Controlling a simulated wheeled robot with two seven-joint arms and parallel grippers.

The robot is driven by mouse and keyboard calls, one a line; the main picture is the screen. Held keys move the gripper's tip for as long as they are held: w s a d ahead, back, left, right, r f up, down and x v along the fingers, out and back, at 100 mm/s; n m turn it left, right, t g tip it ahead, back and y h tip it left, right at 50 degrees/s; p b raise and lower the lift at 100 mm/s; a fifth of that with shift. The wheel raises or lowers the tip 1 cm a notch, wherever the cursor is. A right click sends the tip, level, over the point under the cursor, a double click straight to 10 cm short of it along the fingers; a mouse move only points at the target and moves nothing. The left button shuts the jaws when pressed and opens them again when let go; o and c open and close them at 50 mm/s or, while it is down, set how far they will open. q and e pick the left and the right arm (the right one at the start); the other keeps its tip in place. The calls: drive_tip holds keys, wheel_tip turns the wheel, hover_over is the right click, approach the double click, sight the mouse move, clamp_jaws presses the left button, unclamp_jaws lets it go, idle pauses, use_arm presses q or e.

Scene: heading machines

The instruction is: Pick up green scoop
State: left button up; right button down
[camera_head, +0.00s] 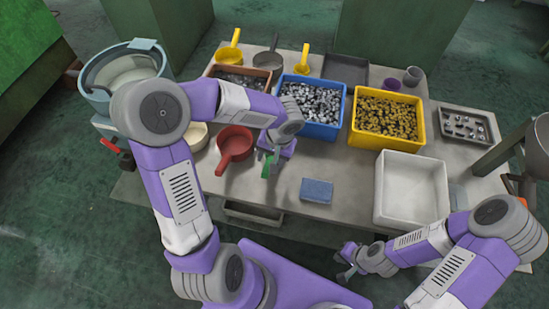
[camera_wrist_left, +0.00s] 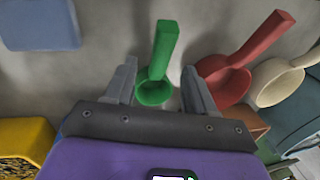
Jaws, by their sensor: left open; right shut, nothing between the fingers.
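The green scoop (camera_wrist_left: 155,90) lies on the table between the open fingers of my left gripper (camera_wrist_left: 158,88) in the left wrist view. Its handle points away from the gripper and its bowl is near the palm. Whether the fingers touch it cannot be told. In the head view only a small part of the green scoop (camera_head: 266,166) shows beneath my left gripper (camera_head: 271,160). My right gripper (camera_head: 347,262) is shut and empty, low near the table's front edge.
A red scoop (camera_head: 234,145) lies just left of the green one; it also shows in the wrist view (camera_wrist_left: 228,80). A blue sponge-like block (camera_head: 316,190) lies to the right. Blue (camera_head: 318,130) and yellow (camera_head: 352,132) bins of parts stand behind. A white tray (camera_head: 378,205) is at right.

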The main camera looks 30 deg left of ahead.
use_arm(q)
drive_tip(key=f+b, duration=0.1)
drive_tip(key=f, duration=0.1)
drive_tip(key=a+f, duration=0.1)
drive_tip(key=f, duration=0.2)
drive_tip(key=f+b, duration=0.1)
drive_tip(key=f, duration=0.1)
drive_tip(key=shift+w+a+f+b, duration=0.1)
drive_tip(key=shift+a+f+b, duration=0.15)
drive_tip(key=shift+f+b, duration=0.15)
clamp_jaws()
drive_tip(key=shift+r, duration=0.1)
wheel_tip(320, 180, up, 10)
drive_tip(key=p, duration=0.3)
drive_tip(key=shift+p, duration=0.35)
